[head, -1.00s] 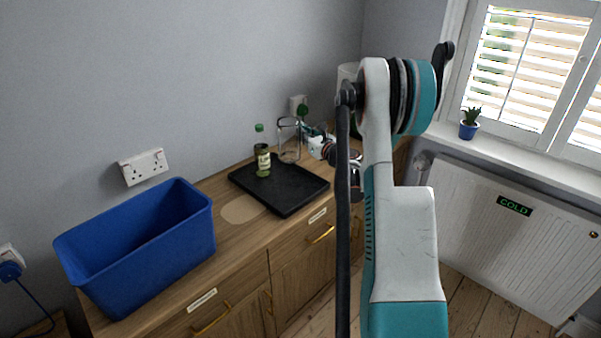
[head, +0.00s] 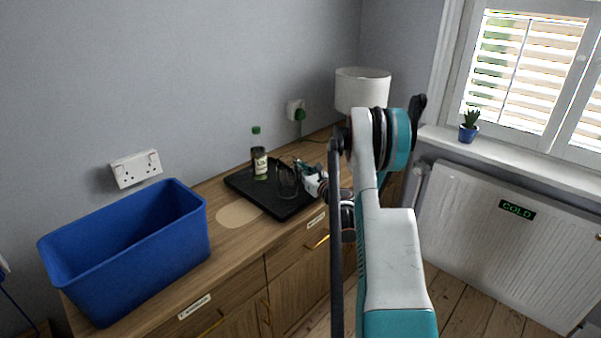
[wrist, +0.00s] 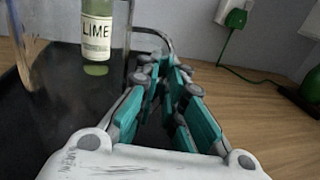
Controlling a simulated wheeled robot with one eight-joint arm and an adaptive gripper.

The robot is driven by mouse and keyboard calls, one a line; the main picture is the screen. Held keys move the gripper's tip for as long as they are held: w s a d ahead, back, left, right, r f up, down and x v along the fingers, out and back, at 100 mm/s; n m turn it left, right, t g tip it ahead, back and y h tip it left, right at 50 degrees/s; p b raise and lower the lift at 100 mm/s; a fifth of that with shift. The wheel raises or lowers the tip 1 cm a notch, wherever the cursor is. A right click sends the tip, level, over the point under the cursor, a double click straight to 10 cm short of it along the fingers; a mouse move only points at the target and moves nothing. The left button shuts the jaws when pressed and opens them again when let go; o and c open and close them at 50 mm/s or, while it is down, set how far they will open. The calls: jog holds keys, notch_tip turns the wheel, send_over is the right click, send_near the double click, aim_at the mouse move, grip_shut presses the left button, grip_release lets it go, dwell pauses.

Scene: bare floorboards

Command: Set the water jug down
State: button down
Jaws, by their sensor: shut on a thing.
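The water jug (head: 288,182) is clear glass, over the right part of the black tray (head: 254,193) on the wooden sideboard. It looks upright; I cannot tell whether its base touches the tray. My gripper (head: 309,180) is at the jug's right side. In the wrist view my gripper's fingers (wrist: 165,68) are closed around the jug's handle (wrist: 153,32), and part of the clear jug body (wrist: 32,50) shows at the left. The jug's base is hard to make out there.
A green-capped bottle (head: 259,162) labelled LIME stands on the tray, close behind the jug. A pale round mat (head: 239,214) lies left of the tray. A blue crate (head: 130,255) fills the sideboard's left. A white lamp (head: 362,88) stands at the back right.

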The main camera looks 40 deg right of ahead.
jog(key=c, duration=1.7)
grip_release()
jog(key=shift+s+r, duration=0.1)
jog(key=s, duration=0.3)
jog(key=s+a+p, duration=0.1)
jog(key=s, duration=0.3)
jog(key=s+p, duration=0.1)
jog(key=s, duration=0.2)
jog(key=shift+s+a, duration=0.15)
jog(key=shift+a, duration=0.05)
jog(key=shift+s+a+b, duration=0.2)
jog(key=shift+s+b, duration=0.45)
jog(key=shift+s, duration=0.1)
